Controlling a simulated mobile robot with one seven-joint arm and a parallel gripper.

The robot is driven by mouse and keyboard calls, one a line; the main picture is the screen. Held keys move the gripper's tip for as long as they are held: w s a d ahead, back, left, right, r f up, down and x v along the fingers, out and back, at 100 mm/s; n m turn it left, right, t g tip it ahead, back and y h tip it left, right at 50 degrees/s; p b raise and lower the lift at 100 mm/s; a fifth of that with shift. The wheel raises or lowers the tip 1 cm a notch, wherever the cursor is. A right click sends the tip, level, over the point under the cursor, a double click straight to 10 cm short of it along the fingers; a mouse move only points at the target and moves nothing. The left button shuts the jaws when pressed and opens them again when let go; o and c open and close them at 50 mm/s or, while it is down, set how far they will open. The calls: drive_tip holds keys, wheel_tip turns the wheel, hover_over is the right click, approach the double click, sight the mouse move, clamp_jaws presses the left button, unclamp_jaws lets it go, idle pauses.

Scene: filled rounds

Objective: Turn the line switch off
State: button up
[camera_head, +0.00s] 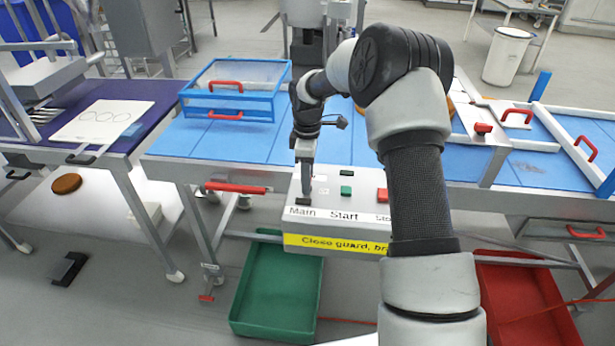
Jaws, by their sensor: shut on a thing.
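The grey control box (330,205) stands at the front edge of the blue line table. Its front labels read Main, Start and a partly covered "Sto". The dark switch above the Main label (302,201), which I take for the line switch, is mostly hidden by my gripper. My gripper (304,188) points down over it, its fingers closed on the switch's upper part. The switch's position cannot be told. A green button (346,190) sits right of it, and a red button (382,195) further right, close to my arm.
A yellow strip (335,245) reading "Close guard" runs below the labels. A blue-framed clear guard (235,88) with red handles stands on the table (190,140) at left. A green crate (245,300) and a red crate (525,300) are on the floor. My arm hides the box's right end.

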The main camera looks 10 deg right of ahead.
drive_tip(key=shift+w, duration=0.1)
drive_tip(key=o, duration=1.1)
drive_tip(key=shift+c, duration=0.2)
wheel_tip(320, 180, up, 18)
drive_tip(key=shift+f, duration=0.25)
